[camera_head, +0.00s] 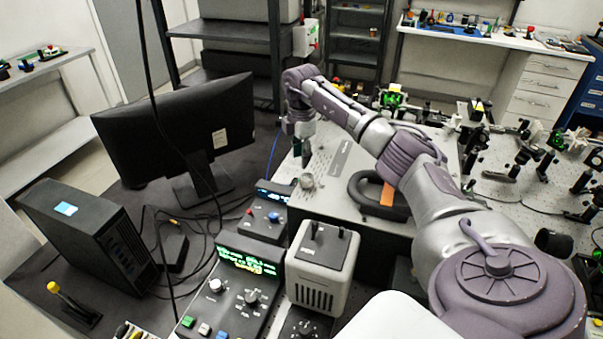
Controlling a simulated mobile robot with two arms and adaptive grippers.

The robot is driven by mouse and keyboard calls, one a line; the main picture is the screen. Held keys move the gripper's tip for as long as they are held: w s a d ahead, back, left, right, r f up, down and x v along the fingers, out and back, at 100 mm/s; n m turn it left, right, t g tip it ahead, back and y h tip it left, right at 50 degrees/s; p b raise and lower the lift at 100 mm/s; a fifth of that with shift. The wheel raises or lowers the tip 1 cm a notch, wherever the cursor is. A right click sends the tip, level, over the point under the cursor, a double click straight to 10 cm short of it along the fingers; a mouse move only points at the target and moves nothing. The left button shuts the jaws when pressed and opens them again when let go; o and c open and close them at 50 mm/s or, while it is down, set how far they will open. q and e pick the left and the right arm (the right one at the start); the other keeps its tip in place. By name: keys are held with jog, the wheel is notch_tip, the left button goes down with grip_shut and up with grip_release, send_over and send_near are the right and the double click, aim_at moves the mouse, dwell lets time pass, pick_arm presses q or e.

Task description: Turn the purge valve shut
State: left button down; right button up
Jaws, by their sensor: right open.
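My right arm reaches in from the right, and its gripper (304,155) points down over the near-left part of a pale-topped instrument box (333,200). The gripper is open; its dark fingers are small in this view. A small round silver fitting (307,182) stands on the box top just below the fingertips, apparently apart from them. It may be the purge valve, but no label can be read and I cannot tell its turn position. My left gripper is not in view.
A black carrying handle or loop (366,193) with an orange tag lies right of the fitting. Control units with a green display (248,262) and a grey box (322,262) stand in front. A monitor (178,135) stands left. Optics crowd the bench at right.

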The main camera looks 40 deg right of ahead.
notch_tip(320, 180, down, 8)
jog(key=shift+f+p, duration=0.1)
jog(key=shift+p, duration=0.65)
grip_shut()
